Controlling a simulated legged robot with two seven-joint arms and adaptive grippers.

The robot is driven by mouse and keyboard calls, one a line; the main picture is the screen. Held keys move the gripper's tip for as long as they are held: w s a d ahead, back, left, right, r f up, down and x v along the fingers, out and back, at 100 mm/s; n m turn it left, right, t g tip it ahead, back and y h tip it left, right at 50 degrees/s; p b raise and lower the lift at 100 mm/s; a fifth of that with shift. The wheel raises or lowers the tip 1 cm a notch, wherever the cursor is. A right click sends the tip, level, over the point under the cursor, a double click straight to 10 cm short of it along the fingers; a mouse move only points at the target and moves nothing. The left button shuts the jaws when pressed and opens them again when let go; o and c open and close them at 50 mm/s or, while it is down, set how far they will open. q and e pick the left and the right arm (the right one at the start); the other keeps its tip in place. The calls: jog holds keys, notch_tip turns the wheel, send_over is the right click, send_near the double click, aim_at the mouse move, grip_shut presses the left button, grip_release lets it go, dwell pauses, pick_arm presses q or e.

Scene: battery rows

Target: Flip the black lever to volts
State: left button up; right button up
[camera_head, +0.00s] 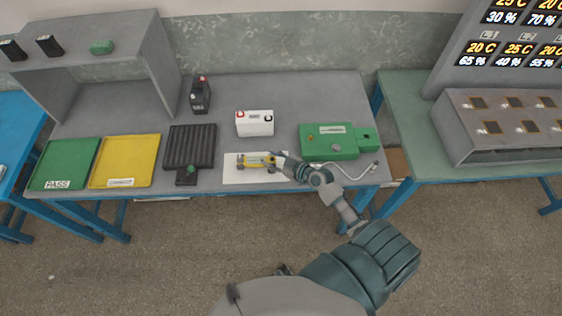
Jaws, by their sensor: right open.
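My right gripper (280,163) reaches in from the lower right over the front edge of the grey table. It is open, with its fingertips at the right end of a small yellow device (254,161) on a white sheet (233,175). I cannot tell whether they touch it. The gripper hides the device's right end. No lever marked volts can be made out at this size. A black ridged plate (190,145) with a small black tab (187,178) bearing a green spot lies to the left. My left gripper is not in view.
A green box (335,141) with a pale cable (345,176) lies to the right. Yellow (126,160) and green (65,164) trays lie left. A grey shelf (95,45) stands at the back left.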

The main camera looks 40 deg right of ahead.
jog(key=v, duration=1.1)
jog(key=shift+d, duration=0.15)
jog(key=shift+s, duration=0.15)
